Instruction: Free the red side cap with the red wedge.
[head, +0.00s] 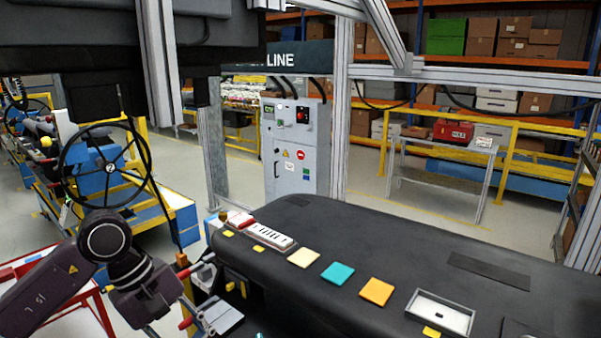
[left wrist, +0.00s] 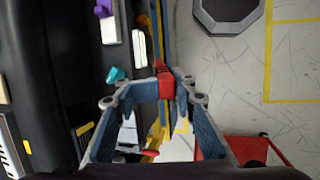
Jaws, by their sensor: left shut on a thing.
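My left gripper (left wrist: 166,78) is shut on a small red block in the left wrist view, which looks like the red wedge (left wrist: 164,82). The block sits upright between the two blue-padded fingertips. In the head view my left arm reaches in at the lower left, just off the left end of the black dashboard (head: 330,225); its fingers and the wedge are hard to make out there. A red piece (head: 239,218) lies at the dashboard's far left corner, beside a white slotted strip (head: 270,233). I cannot tell whether it is the red side cap. My right gripper is not in view.
Cream, teal (head: 338,273) and orange (head: 377,291) squares and a white tray (head: 440,313) lie along the dashboard top. A red-framed table (head: 100,304) stands at the lower left. A metal post (head: 342,130) rises behind the dashboard.

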